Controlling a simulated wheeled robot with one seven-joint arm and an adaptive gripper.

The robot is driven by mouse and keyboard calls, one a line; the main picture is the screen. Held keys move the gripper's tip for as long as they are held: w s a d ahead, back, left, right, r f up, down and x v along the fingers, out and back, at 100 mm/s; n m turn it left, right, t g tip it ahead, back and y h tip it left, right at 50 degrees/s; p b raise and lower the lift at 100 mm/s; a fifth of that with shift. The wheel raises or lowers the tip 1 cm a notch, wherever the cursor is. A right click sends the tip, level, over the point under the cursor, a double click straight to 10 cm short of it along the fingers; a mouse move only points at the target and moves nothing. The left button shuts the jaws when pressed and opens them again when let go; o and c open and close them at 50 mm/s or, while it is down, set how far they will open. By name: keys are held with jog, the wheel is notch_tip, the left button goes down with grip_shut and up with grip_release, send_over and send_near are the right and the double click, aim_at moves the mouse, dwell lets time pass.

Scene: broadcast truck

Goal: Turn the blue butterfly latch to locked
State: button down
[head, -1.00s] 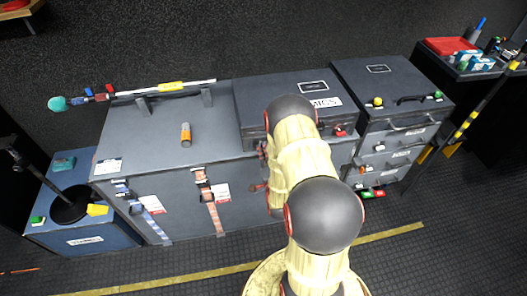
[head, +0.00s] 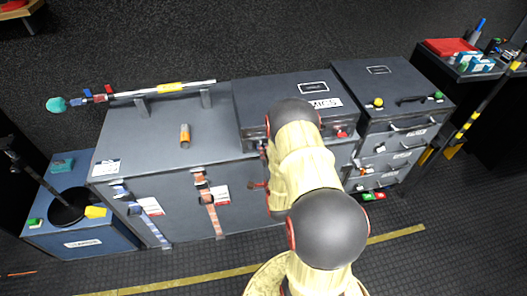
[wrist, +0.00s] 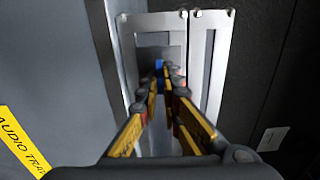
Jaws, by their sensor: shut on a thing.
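In the wrist view, the blue butterfly latch (wrist: 159,66) shows only as a small blue strip between the tips of my gripper (wrist: 161,82). It sits in a recessed silver metal dish (wrist: 150,24) on a grey case face. The yellow-and-black fingers are shut on the latch and hide most of it. I cannot tell its exact angle. In the head view, my arm hides my gripper and the latch.
A big grey case (head: 160,118) carries an orange-and-grey cylinder (head: 185,134) and a smaller case marked MICS (head: 283,90). A drawer case (head: 385,72) stands right, a blue box (head: 80,236) left. A yellow label (wrist: 22,142) shows in the wrist view.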

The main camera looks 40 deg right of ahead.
jog(key=c, duration=2)
grip_release()
jog(key=shift+d, duration=0.1)
jog(key=v, duration=0.7)
jog(key=shift+s, duration=0.25)
